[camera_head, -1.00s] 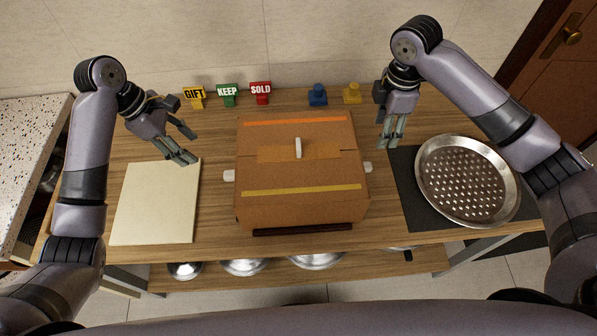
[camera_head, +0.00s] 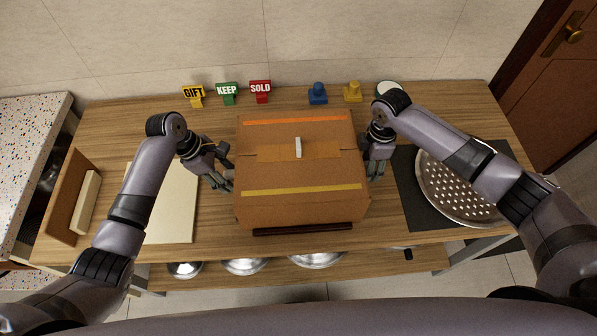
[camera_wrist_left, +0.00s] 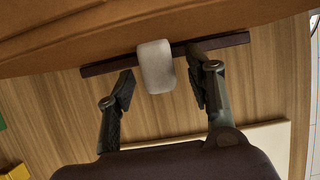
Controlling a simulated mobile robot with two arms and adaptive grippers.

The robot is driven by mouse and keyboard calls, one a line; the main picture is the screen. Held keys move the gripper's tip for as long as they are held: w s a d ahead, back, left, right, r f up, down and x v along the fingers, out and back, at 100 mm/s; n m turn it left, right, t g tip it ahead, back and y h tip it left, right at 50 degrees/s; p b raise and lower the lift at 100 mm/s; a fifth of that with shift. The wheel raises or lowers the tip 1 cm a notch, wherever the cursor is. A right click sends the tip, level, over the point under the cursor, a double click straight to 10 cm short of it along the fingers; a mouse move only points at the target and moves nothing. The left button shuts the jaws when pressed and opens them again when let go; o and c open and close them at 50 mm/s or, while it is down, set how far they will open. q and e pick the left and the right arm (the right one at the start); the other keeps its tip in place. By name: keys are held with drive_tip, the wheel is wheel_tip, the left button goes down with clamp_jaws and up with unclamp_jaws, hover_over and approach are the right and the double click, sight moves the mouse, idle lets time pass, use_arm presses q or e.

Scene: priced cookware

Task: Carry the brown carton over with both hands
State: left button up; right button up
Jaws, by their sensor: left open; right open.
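The brown carton (camera_head: 300,205) stands closed in the middle of the wooden table, with an orange strip, a yellow strip and a white knob on top. My left gripper (camera_head: 229,183) is at the carton's left side. In the left wrist view my left gripper (camera_wrist_left: 165,92) is open, its fingers on either side of the white side handle (camera_wrist_left: 155,66), which sticks out from the carton (camera_wrist_left: 110,30). My right gripper (camera_head: 372,177) is close against the carton's right side. It is open, and its fingertips and the right handle are mostly hidden in the head view.
A cream board (camera_head: 172,225) lies left of the carton. A steel perforated pan (camera_head: 450,190) sits on a dark mat (camera_head: 408,190) at right. GIFT (camera_head: 194,95), KEEP (camera_head: 227,92) and SOLD (camera_head: 260,90) signs and blue (camera_head: 317,94) and yellow (camera_head: 352,92) pieces stand behind.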

use_arm(q)
drive_tip(key=shift+d+f, duration=0.15)
drive_tip(key=shift+f, duration=0.25)
use_arm(e)
drive_tip(key=shift+f, duration=0.4)
use_arm(q)
clamp_jaws()
use_arm(e)
clamp_jaws()
drive_tip(key=shift+r, duration=0.1)
